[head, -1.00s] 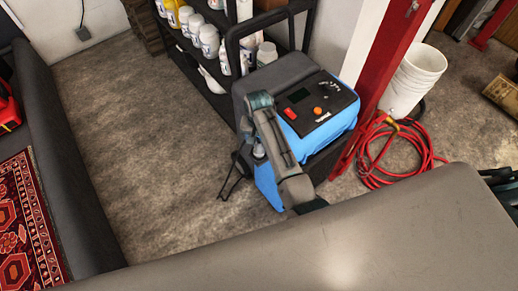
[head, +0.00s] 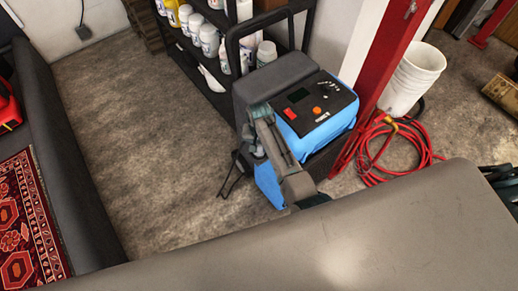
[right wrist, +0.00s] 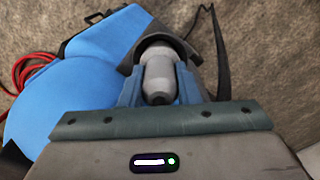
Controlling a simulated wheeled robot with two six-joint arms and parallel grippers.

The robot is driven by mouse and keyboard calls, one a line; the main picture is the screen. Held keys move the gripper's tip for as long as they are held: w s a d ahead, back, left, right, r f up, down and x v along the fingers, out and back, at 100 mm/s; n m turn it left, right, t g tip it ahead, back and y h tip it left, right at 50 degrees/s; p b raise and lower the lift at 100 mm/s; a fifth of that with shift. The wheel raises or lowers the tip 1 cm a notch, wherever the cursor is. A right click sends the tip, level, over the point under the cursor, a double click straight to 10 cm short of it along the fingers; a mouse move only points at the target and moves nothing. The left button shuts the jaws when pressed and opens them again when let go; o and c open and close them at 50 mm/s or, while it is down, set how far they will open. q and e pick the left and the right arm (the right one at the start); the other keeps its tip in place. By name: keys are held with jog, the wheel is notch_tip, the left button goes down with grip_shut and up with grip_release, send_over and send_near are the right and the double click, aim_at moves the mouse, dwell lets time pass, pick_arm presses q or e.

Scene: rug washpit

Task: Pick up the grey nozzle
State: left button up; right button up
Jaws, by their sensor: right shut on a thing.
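The grey nozzle (right wrist: 157,72) shows in the right wrist view as a rounded light grey body. Its far end sits under a dark curved holder (right wrist: 188,55) at the side of the blue machine (right wrist: 75,85). My right gripper (right wrist: 159,88) is shut on the nozzle, with one blue-grey finger on each side of it. In the head view my right arm reaches over the left side of the blue machine (head: 330,125) and hides most of the nozzle and the fingertips. My left gripper is not in view.
A black shelf (head: 205,85) with several white bottles stands behind the machine. A red hose coil (head: 385,165) and a white bucket (head: 412,80) are to its right, by a red post (head: 385,60). Bare floor (head: 140,150) lies to the left.

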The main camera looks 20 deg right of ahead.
jog(key=shift+r+b, duration=0.35)
jog(key=shift+r, duration=0.4)
jog(key=shift+s+d+r+b, duration=0.1)
jog(key=shift+s+r+b, duration=0.1)
jog(key=shift+r, duration=0.25)
jog(key=shift+s+r+b, duration=0.2)
jog(key=shift+r, duration=0.25)
jog(key=s+d+b, duration=0.2)
jog(key=s, duration=0.5)
jog(key=s+d+b, duration=0.2)
jog(key=s, duration=0.5)
jog(key=shift+s+d, duration=0.3)
